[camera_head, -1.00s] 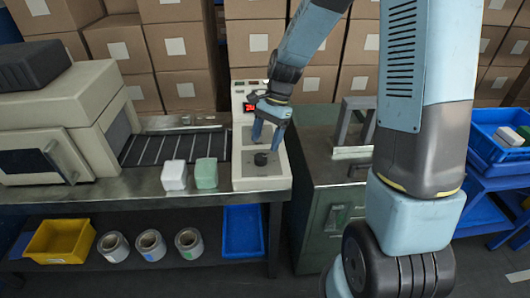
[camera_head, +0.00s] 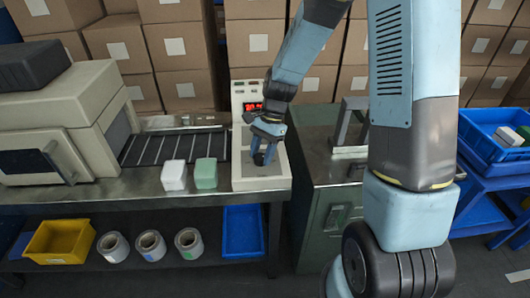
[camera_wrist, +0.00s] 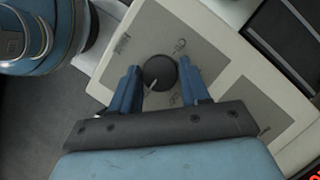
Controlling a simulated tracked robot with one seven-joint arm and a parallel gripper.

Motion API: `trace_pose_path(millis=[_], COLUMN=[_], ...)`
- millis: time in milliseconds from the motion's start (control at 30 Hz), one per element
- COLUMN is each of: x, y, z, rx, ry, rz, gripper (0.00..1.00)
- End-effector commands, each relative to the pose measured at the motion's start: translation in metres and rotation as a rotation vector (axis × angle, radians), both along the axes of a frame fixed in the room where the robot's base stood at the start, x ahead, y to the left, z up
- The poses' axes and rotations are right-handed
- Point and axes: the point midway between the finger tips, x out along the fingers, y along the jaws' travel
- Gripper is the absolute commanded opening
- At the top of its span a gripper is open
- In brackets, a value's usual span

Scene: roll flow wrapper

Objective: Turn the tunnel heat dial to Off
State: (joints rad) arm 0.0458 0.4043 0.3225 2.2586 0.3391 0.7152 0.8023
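The heat dial is a round black knob (camera_wrist: 159,73) with a pale pointer line, set in a grey plate on the cream control panel (camera_wrist: 205,30). In the wrist view the pointer line runs toward the lower left of the knob. My gripper (camera_wrist: 162,88) is open, with one blue finger on each side of the knob and a gap showing at least on the right. In the head view my gripper (camera_head: 264,158) is low over the panel (camera_head: 262,184) and mostly hides the knob.
A red display (camera_head: 252,106) is at the panel's top. A white block (camera_head: 174,175) and a green block (camera_head: 206,173) stand on the bench to the left. The tunnel machine (camera_head: 60,120) with its rollers is farther left. A green cabinet (camera_head: 335,185) adjoins on the right.

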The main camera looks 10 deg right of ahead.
Motion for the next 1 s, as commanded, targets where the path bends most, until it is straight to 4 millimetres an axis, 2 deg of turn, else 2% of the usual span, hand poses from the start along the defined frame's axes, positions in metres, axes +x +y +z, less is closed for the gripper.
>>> trace_pose_path(millis=[33,333,367,500,800,1000], x=[0.0,0.0,0.0,-0.001,-0.003,-0.002], y=[0.0,0.0,-0.012,-0.003,0.002,0.003], z=[0.0,0.0,0.0,0.0,-0.001,-0.001], rx=[0.0,0.0,-0.001,-0.001,0.0,0.001], ry=[0.0,0.0,0.0,0.003,0.006,0.006], rz=[0.0,0.0,-0.004,0.003,0.028,0.106], gripper=[0.41,0.13,0.15,0.12,0.13,0.13])
